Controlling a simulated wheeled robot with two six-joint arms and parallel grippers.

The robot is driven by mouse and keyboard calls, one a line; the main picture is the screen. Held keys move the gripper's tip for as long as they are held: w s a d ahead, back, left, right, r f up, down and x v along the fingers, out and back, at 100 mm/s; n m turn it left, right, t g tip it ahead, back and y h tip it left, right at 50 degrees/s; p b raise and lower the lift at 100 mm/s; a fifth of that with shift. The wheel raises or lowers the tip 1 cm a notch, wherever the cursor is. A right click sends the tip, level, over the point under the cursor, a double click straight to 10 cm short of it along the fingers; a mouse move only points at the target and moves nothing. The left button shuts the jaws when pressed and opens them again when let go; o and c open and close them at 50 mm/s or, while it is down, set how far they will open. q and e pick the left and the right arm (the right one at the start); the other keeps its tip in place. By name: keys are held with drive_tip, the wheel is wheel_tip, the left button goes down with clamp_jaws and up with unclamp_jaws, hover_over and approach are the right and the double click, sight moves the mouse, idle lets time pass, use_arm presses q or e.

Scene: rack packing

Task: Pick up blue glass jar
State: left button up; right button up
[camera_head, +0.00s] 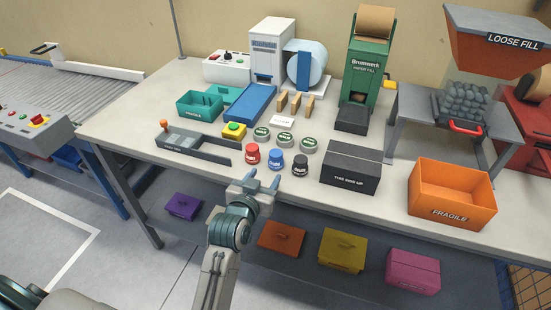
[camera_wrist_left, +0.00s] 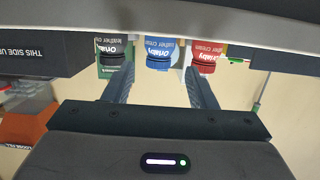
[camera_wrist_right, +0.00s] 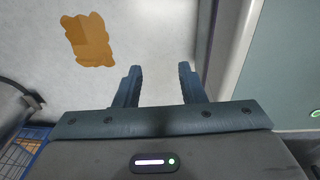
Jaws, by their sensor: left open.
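The blue glass jar (camera_head: 275,160) stands on the table between a red jar (camera_head: 252,154) and a black jar (camera_head: 300,165). My left gripper (camera_head: 263,181) is open and empty, just in front of the jars at the table's front edge. In the left wrist view the blue jar (camera_wrist_left: 158,56) is beyond and between the open fingertips (camera_wrist_left: 160,84), not in their grasp. The black jar (camera_wrist_left: 108,48) and red jar (camera_wrist_left: 204,58) flank it. My right gripper (camera_wrist_right: 159,72) is open and empty over the floor.
Several green-labelled tins (camera_head: 285,140) stand behind the jars. A black box (camera_head: 351,168) is right of them, then an orange crate (camera_head: 453,192). A grey tray (camera_head: 197,146) lies to the left. Coloured bins (camera_head: 342,250) sit on the lower shelf.

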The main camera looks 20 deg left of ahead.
sight(273, 164)
use_arm(q)
drive_tip(key=w, duration=0.3)
drive_tip(key=w+f, duration=0.1)
drive_tip(key=w, duration=0.1)
drive_tip(key=shift+d+p, duration=0.1)
drive_tip(key=shift+p, duration=0.3)
drive_tip(key=w, duration=0.2)
drive_tip(key=w+f+p, duration=0.1)
drive_tip(key=w, duration=0.1)
drive_tip(key=shift+w+f, duration=0.1)
drive_tip(key=shift+w, duration=0.2)
use_arm(e)
drive_tip(key=shift+s+d+r, duration=0.1)
drive_tip(key=shift+d+r, duration=0.2)
drive_tip(key=shift+r, duration=0.25)
drive_tip(key=shift+s+d+r, duration=0.1)
drive_tip(key=shift+d+r, duration=0.15)
drive_tip(key=shift+r, duration=0.3)
use_arm(q)
drive_tip(key=shift+d, duration=0.1)
drive_tip(key=shift+c, duration=0.4)
use_arm(e)
drive_tip(key=shift+a, duration=0.1)
use_arm(q)
drive_tip(key=c, duration=0.7)
use_arm(e)
drive_tip(key=shift+w, duration=0.2)
